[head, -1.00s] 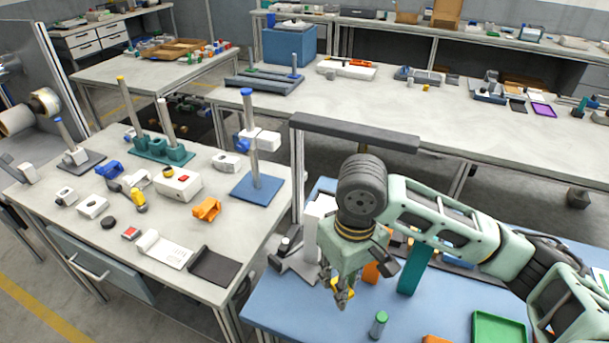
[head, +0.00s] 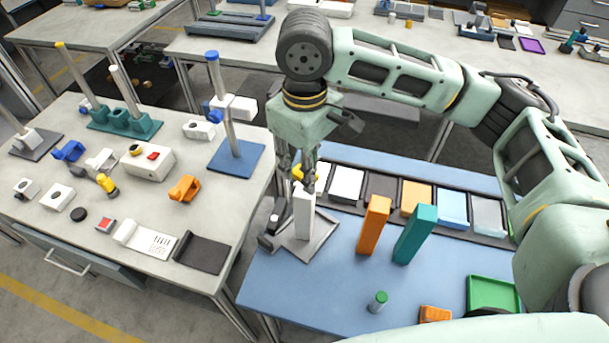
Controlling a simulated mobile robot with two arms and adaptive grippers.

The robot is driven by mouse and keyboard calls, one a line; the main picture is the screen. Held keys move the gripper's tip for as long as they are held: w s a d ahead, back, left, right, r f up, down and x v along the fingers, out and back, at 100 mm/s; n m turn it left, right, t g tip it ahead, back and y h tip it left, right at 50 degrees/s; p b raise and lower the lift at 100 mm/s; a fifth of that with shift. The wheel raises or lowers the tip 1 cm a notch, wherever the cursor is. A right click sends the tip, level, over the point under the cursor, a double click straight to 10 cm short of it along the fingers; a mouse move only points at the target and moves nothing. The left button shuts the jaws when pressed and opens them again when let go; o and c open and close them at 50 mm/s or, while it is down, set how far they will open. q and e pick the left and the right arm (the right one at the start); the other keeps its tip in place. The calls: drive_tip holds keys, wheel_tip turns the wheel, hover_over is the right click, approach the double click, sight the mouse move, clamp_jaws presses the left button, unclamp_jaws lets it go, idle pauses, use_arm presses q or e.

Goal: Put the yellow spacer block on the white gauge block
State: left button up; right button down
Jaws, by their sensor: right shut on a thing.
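The white gauge block (head: 304,218) stands upright on a grey metal base plate at the left end of the blue bench. My right gripper (head: 304,180) points down directly over its top. It is shut on the yellow spacer block (head: 298,172), which is mostly hidden by the fingers. The fingertips overlap the top of the white block in the picture, so I cannot tell whether the yellow block touches it. My left gripper is not in view.
An orange block (head: 373,226) and a teal block (head: 414,236) stand upright to the right. A row of coloured panels (head: 416,198) lies behind them. A green-capped cylinder (head: 378,301) and a green tray (head: 493,293) are nearer. The blue bench's front left is clear.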

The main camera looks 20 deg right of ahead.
wheel_tip(320, 180, down, 3)
drive_tip(key=shift+f, duration=0.15)
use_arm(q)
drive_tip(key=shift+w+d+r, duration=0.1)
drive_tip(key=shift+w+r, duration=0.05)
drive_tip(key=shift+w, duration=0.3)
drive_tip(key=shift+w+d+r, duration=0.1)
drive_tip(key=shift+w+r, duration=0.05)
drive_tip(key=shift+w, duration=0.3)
use_arm(e)
drive_tip(key=shift+f, duration=0.25)
drive_tip(key=c, duration=1.5)
unclamp_jaws()
drive_tip(key=shift+f, duration=0.1)
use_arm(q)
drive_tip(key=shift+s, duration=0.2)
use_arm(e)
drive_tip(key=shift+w+r, duration=0.1)
drive_tip(key=shift+r, duration=0.3)
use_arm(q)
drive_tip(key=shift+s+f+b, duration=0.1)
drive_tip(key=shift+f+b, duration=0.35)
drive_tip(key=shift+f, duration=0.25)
use_arm(e)
wheel_tip(320, 180, up, 12)
drive_tip(key=shift+f, duration=0.25)
